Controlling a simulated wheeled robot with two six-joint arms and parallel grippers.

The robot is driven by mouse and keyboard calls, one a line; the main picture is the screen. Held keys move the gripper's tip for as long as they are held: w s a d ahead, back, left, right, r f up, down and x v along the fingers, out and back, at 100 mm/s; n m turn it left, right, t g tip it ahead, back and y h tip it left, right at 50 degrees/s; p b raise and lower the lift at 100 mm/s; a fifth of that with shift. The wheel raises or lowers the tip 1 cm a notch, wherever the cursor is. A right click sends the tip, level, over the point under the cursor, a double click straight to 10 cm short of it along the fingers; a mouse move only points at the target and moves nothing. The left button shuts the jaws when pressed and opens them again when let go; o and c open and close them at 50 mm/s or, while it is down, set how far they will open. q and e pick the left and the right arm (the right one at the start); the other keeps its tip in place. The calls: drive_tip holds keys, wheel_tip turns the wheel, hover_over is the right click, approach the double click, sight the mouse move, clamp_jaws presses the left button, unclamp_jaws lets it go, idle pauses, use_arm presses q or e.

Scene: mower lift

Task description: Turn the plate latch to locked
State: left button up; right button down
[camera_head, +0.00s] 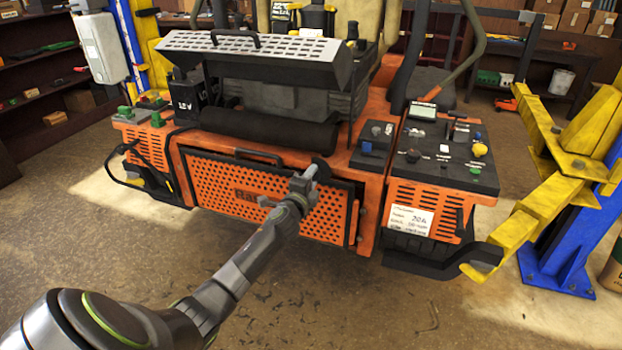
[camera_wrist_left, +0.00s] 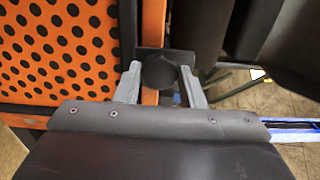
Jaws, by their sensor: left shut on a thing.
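The plate (camera_head: 225,180) is an orange perforated panel with a dark frame on the front of the orange mower. The plate latch (camera_head: 322,168) is a dark round part near the plate's upper right corner, partly hidden by my gripper. My left gripper (camera_head: 309,176) is at the latch. In the left wrist view the grey fingers of the gripper (camera_wrist_left: 160,82) stand on both sides of the dark latch knob (camera_wrist_left: 160,70) and are shut on it. The perforated plate (camera_wrist_left: 60,45) lies to the left there. I cannot tell the latch's locked position. My right gripper is not in view.
A black handle (camera_head: 258,156) sits at the plate's top edge. A control panel (camera_head: 445,155) is at the mower's right. A yellow lift arm (camera_head: 530,210) and blue post (camera_head: 560,235) stand at the right. The floor (camera_head: 370,310) in front is clear.

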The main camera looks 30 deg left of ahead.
use_arm(q)
drive_tip(key=shift+f, duration=0.1)
drive_tip(key=o, duration=1)
drive_tip(key=b+v, duration=0.2)
drive_tip(key=v, duration=1.5)
drive_tip(key=shift+s+d, duration=0.15)
drive_tip(key=shift+s, duration=0.05)
